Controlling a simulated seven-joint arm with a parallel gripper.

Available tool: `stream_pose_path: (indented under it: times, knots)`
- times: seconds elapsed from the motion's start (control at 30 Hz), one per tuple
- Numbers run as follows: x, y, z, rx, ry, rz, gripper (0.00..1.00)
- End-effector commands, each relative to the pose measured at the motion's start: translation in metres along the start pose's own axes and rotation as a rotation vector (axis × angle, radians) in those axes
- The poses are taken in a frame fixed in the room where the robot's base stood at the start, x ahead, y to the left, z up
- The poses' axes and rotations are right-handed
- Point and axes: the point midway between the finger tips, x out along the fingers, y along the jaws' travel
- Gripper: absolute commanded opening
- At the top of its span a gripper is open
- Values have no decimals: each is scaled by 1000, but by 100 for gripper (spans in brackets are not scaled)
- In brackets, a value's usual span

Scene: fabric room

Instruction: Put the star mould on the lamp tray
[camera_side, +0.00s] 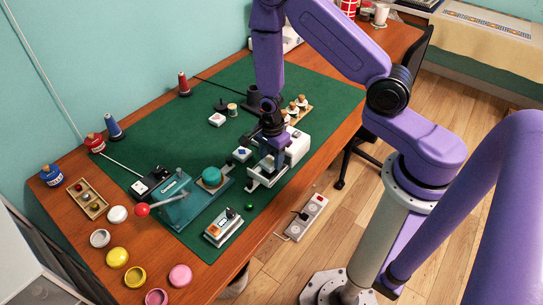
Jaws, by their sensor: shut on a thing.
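My gripper (267,168) points down at the near edge of the green mat, just left of a white box-shaped device (298,147). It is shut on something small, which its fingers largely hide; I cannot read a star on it. A pale, low piece (252,184) shows under and beside the fingers; it may be the lamp tray, but I cannot tell. I cannot tell whether the held thing touches it. A white block with a blue mark (242,154) lies just left of my gripper. A white block with a red mark (217,119) lies farther back.
A teal press (183,203) with a red-knobbed lever stands to the left. A grey-white device (223,228) sits at the mat's near edge. Round pots (117,257) line the table's left end. The mat's back right is clear.

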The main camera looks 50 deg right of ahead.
Motion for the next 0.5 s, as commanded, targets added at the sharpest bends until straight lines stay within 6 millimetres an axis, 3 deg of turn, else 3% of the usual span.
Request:
stream_pose_path:
  times: [0.5]
  knots:
    - [9, 0, 0, 0, 0, 1, 19]
